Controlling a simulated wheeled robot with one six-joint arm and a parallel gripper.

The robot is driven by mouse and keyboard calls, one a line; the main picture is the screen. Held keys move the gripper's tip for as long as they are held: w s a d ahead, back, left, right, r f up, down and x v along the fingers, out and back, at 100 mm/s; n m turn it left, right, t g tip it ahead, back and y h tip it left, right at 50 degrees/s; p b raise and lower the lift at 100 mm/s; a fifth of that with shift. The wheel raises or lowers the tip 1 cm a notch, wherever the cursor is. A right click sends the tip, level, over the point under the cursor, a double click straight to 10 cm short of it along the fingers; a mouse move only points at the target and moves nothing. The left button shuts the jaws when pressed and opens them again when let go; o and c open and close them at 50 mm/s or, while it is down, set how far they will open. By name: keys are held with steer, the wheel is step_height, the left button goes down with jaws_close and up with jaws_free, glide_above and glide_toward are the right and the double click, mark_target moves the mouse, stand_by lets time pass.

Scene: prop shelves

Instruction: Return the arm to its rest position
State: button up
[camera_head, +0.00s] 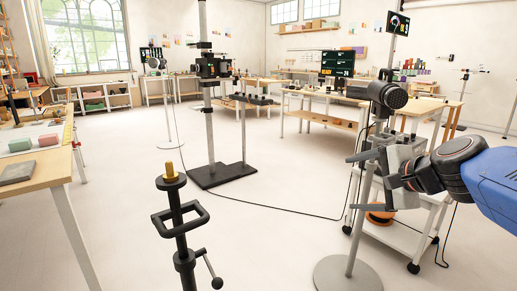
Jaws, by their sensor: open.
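My arm comes in from the right edge, with a blue link (497,182) and a dark wrist joint (458,160). My gripper (362,182) is at its left end and points left. Its two grey fingers are apart, one above the other, and nothing shows between them. The gripper is in the air in front of a white wheeled cart, and overlaps a light stand's pole in the picture. I cannot tell the exact gap to either.
A black stand with a brass top (171,172) rises at the near centre. A wooden table (62,165) is at left. A tall post on a black base (217,175) stands mid-floor. The white cart (405,228) and a round grey base (347,275) are near my arm. A cable crosses the floor.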

steer(key=s+d+f+n+g+h, duration=0.2)
steer(key=s+f+n+g, duration=0.1)
steer(key=s+f+n, duration=0.4)
steer(key=s+d+f+n+g+h, duration=0.1)
steer(key=s+f+n+g+h, duration=0.1)
steer(key=s+f+n, duration=0.6)
steer(key=s+f+g, duration=0.1)
steer(key=s+f, duration=0.1)
steer(key=s, duration=0.3)
steer(key=shift+d+f+n+h, duration=0.25)
steer(key=shift+d+n+h, duration=0.05)
steer(key=shift+d+h, duration=0.1)
